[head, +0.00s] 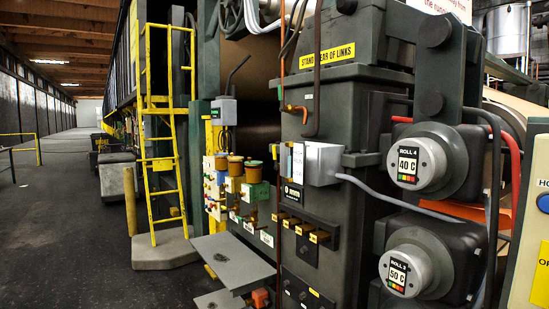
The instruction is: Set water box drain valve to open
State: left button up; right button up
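No part that I can surely tell as the water box drain valve shows in the head view. On the grey-green machine, a dark block with several yellow-tagged levers (304,229) sits at mid height. To its left are several small boxes with brown cup-shaped tops (236,166) and small coloured fittings, their labels too small to read. An orange-red fitting (260,298) sits low by the grey step plates. Whether any of these is the drain valve, and its position, I cannot tell. Neither of my grippers is in view.
Roll housings marked "ROLL 4 40 C" (416,163) and "50 C" (405,270) jut out at right. A panel with a blue button (543,203) stands at the right edge. A yellow ladder (163,140) and grey step plates (233,262) stand left. The dark aisle floor (60,220) is clear.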

aim_at(276, 167)
jog(key=u, duration=0.95)
jog(key=i, duration=0.65)
jog(key=u, duration=0.45)
jog(key=i, duration=2.15)
jog(key=z, duration=1.35)
jog(key=i, duration=0.95)
jog(key=z, duration=0.85)
